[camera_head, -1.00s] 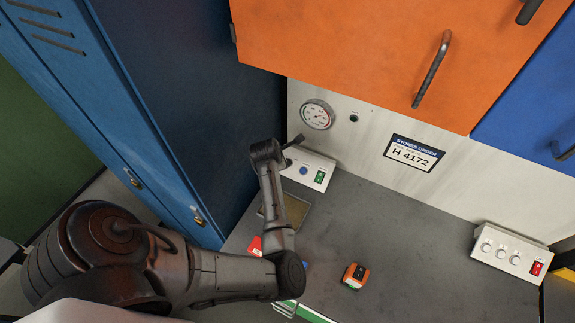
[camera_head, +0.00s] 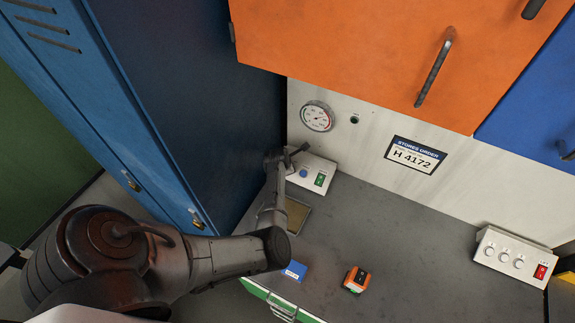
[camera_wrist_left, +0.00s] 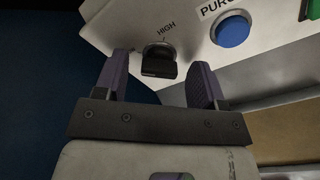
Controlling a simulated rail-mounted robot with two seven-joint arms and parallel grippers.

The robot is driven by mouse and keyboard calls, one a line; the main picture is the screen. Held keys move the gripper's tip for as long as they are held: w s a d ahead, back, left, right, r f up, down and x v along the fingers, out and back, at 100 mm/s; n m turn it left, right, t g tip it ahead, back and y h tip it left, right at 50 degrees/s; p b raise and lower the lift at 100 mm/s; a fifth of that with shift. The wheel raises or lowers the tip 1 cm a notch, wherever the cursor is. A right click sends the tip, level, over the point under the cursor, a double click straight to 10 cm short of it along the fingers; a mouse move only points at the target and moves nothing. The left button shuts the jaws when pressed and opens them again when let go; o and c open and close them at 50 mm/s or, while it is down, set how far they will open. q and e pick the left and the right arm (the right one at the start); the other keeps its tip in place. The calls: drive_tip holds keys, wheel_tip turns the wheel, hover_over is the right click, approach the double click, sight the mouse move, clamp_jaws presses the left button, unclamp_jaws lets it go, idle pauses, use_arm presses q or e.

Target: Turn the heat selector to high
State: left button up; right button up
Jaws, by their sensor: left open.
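The heat selector is a black knob (camera_wrist_left: 160,62) on the pale control box (camera_head: 317,168), below a printed "HIGH" mark (camera_wrist_left: 167,29). My left gripper (camera_wrist_left: 163,76) is open. In the left wrist view its two fingers stand on either side of the knob, with gaps visible; I cannot tell how deep they reach. In the head view my left gripper (camera_head: 290,156) is at the left end of the box and hides the knob. My right gripper is not in view.
A blue PURGE button (camera_wrist_left: 233,30) is just right of the knob, with a green switch (camera_head: 320,180) beyond. A blue locker (camera_head: 190,100) stands close on the left. A blue block (camera_head: 293,271) and an orange block (camera_head: 356,279) lie on the grey bench (camera_head: 400,225).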

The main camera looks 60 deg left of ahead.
use_arm(q)
drive_tip(key=shift+w+a+f, duration=0.15)
drive_tip(key=shift+f, duration=0.15)
drive_tip(key=shift+c, duration=0.3)
drive_tip(key=c, duration=0.9)
drive_tip(key=shift+o, duration=0.2)
